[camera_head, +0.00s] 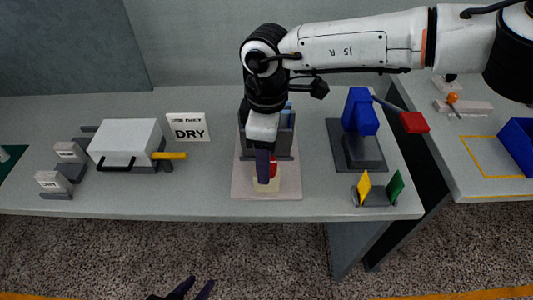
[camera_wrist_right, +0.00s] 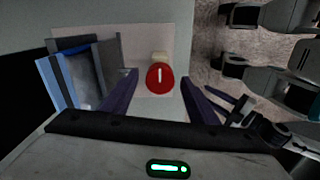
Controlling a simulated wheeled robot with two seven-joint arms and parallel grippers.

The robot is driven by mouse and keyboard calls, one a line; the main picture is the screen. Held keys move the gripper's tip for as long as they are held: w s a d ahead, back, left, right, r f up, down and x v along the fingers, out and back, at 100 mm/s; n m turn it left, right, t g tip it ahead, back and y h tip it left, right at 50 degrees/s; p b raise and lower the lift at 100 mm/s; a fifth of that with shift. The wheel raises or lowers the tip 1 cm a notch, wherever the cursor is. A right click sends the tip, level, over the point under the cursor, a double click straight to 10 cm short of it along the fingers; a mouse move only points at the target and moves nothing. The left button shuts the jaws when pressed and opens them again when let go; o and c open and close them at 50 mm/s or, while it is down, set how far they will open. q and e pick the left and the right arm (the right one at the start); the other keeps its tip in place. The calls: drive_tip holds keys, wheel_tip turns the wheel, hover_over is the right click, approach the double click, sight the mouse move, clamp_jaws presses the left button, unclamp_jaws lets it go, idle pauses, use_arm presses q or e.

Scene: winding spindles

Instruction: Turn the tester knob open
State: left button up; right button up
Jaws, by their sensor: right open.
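The red tester knob (camera_wrist_right: 160,77) shows in the right wrist view with a white line running up and down it, and a small cream block behind it. In the head view the knob (camera_head: 273,168) is partly hidden by my right gripper (camera_head: 263,178). The tester has a grey housing (camera_head: 284,146) on a pale base plate (camera_head: 245,189). My right gripper is open, pointing down, with one finger on each side of the knob and visible gaps in the wrist view. My left gripper (camera_head: 199,284) is at the bottom edge of the head view, its fingertips apart and empty, away from the table.
A white box (camera_head: 125,137) with a black handle and yellow lever stands left, beside a DRY sign (camera_head: 188,127). A blue device (camera_head: 361,112) with a red-ended arm (camera_head: 413,122) and yellow and green flags (camera_head: 378,193) stand right. The front table edge is close to the tester.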

drive_tip(key=c, duration=1)
drive_tip(key=shift+c, duration=0.2)
drive_tip(key=shift+f, duration=0.1)
